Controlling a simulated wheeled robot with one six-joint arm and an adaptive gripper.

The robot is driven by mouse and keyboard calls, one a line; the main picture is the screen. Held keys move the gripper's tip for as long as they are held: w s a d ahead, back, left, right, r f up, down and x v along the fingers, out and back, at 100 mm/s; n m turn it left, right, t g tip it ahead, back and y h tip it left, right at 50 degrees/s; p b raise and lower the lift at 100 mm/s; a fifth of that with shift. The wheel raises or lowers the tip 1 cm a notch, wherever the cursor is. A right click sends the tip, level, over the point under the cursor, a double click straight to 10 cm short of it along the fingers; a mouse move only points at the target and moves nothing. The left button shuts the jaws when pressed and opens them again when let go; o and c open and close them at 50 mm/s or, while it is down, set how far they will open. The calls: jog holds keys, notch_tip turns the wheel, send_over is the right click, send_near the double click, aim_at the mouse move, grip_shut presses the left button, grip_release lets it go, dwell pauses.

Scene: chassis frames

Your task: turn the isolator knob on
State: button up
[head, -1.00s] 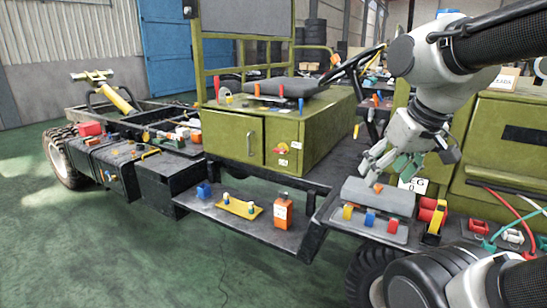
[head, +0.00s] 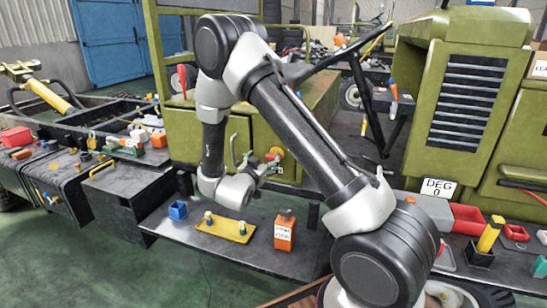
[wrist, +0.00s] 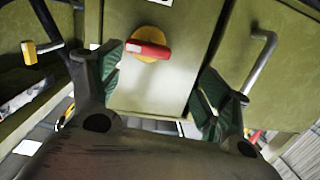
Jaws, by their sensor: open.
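The isolator knob is a red bar handle on a round yellow plate, on the green cabinet's front. In the wrist view the red knob (wrist: 148,49) lies nearly level, slightly tilted, ahead of my gripper (wrist: 160,72) and nearer its left finger. My gripper is open, its two green-padded fingers wide apart with nothing between them but the cabinet front behind. In the head view the knob (head: 276,153) shows just beyond my gripper (head: 264,164), partly hidden by it. The fingers appear apart from the knob.
A bar handle (wrist: 264,50) stands out from the cabinet door beside the knob. Below, a shelf holds a blue cup (head: 178,210), a yellow plate (head: 224,228) with pegs and an orange box (head: 284,234).

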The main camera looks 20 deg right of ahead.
aim_at(273, 157)
jog(key=shift+s+d+f+h, duration=0.5)
jog(key=shift+s+f+h, duration=0.1)
jog(key=shift+h, duration=0.3)
jog(key=x, duration=0.7)
jog(key=shift+a, duration=0.1)
jog(key=c, duration=1)
